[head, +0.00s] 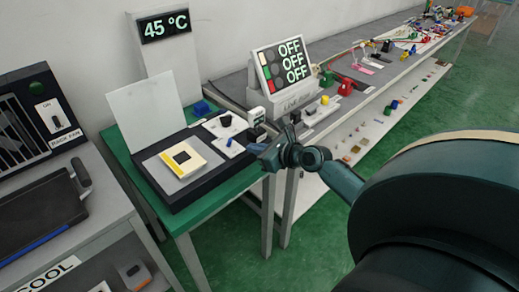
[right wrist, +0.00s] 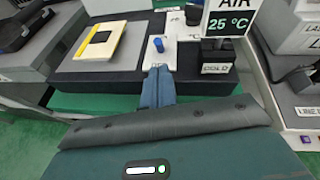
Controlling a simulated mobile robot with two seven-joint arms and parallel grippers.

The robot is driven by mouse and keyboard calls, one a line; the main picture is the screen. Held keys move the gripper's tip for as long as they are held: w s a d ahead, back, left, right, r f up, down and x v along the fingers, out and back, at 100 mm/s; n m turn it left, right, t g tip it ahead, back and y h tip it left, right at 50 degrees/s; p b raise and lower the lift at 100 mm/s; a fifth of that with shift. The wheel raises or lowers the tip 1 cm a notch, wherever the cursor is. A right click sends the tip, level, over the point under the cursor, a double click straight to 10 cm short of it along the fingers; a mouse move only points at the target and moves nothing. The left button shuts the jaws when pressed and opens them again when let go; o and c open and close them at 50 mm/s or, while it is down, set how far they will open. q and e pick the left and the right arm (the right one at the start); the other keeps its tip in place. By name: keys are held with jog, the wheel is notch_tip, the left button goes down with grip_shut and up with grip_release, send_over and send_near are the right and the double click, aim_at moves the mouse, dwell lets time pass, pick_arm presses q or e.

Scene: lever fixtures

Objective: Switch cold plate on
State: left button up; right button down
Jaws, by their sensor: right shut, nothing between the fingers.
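The cold plate unit is a black base (head: 178,196) with a grey plate (head: 168,180) on the green table; a yellow and white square piece (head: 184,159) lies on the plate. At its right end is a white panel with a small blue-tipped lever (head: 229,142), which also shows in the right wrist view (right wrist: 158,45). A display behind reads 45 °C (head: 165,25). My right gripper (head: 259,148) is shut and empty. In the right wrist view its fingertips (right wrist: 158,70) are just in front of the blue lever; contact cannot be told. My left gripper is not in view.
A sign reading 25 °C (right wrist: 229,22) stands beside the panel, on a black block. A three-row OFF display (head: 284,65) stands on the neighbouring bench to the right. A rack fan unit (head: 40,120) is at the left. Green floor is open in front.

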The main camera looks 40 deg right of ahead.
aim_at(231, 144)
jog(key=x, duration=0.6)
jog(key=shift+b, duration=0.35)
jog(key=shift+w, duration=0.1)
